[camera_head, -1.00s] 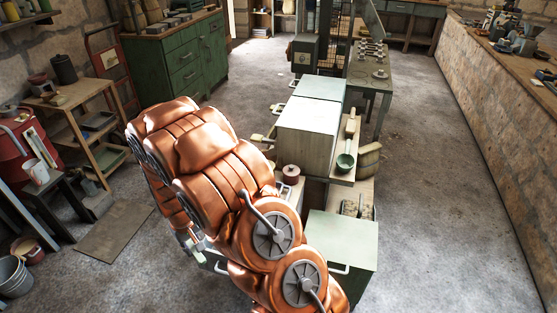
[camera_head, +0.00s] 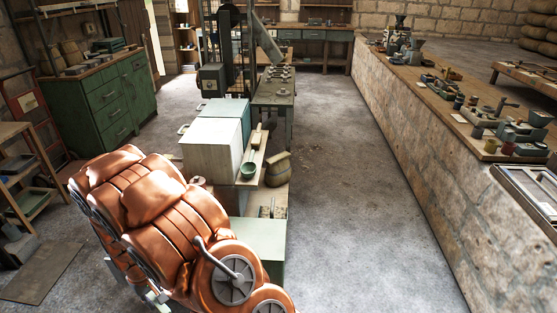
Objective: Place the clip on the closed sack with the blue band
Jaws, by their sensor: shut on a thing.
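My gripper (camera_head: 154,298) shows only in part at the bottom edge, beside and below my copper-coloured arm. Its jaws are shut on a small pale thing, too small and cut off to name. I cannot make out the clip for certain. Plump tan sacks (camera_head: 538,30) appear stacked at the far top right; no blue band shows there.
A cart with a pale box (camera_head: 209,148) and a green ladle (camera_head: 249,170) stands just beyond my arm. A long stone-fronted counter (camera_head: 420,135) with tools runs along the right. A green cabinet (camera_head: 105,105) stands at left. The floor (camera_head: 340,220) between cart and counter is clear.

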